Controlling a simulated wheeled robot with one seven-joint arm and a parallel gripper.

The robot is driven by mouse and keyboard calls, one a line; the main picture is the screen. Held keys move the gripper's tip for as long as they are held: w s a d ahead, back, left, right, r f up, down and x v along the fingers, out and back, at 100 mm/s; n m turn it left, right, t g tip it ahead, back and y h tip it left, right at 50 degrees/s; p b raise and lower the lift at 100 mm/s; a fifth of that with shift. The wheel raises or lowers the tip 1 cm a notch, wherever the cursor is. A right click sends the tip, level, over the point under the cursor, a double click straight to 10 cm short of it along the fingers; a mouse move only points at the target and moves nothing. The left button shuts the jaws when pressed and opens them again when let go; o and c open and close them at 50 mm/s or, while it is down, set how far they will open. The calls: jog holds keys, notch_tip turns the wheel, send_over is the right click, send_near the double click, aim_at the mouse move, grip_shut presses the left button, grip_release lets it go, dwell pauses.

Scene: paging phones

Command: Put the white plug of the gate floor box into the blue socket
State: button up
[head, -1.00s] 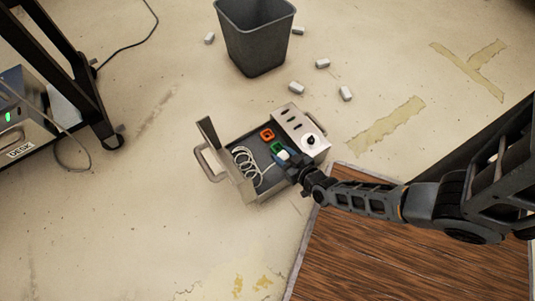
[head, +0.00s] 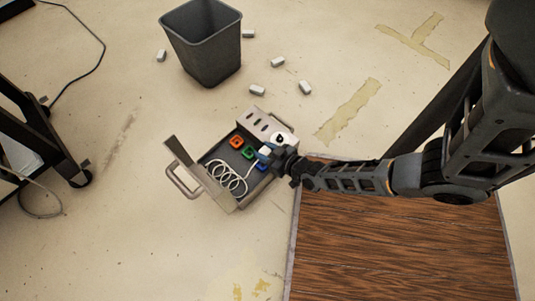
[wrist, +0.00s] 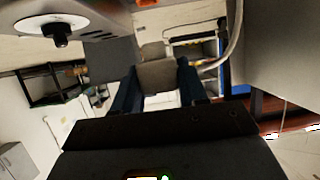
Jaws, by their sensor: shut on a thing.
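The gate floor box (head: 181,175) is an open grey metal tray on the floor with its lid raised. Inside are an orange socket (head: 236,142), a green socket (head: 248,152) and a blue socket (head: 261,166), partly covered by my gripper. The white plug (head: 264,151) is in my gripper (head: 269,155), over the box's right side near the blue socket. A coiled white cord (head: 227,175) lies in the tray. In the wrist view, my gripper's dark blue fingers (wrist: 158,90) are shut on the pale plug (wrist: 157,74). I cannot see its tip meeting a socket.
The box's panel has a round white dial with a black knob (head: 283,139), close beside my gripper. A dark bin (head: 203,45) and several white blocks (head: 304,87) are behind the box. A brown wooden board (head: 390,240) lies at right. The front-left floor is clear.

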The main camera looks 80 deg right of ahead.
jog(key=shift+w+d, duration=0.7)
jog(key=shift+f+b, duration=0.15)
jog(key=shift+b, duration=0.15)
jog(key=shift+f+b, duration=3.45)
jog(key=shift+f, duration=1.1)
jog(key=shift+w+a+f, duration=0.1)
jog(key=shift+w+f, duration=0.05)
jog(key=shift+f, duration=0.3)
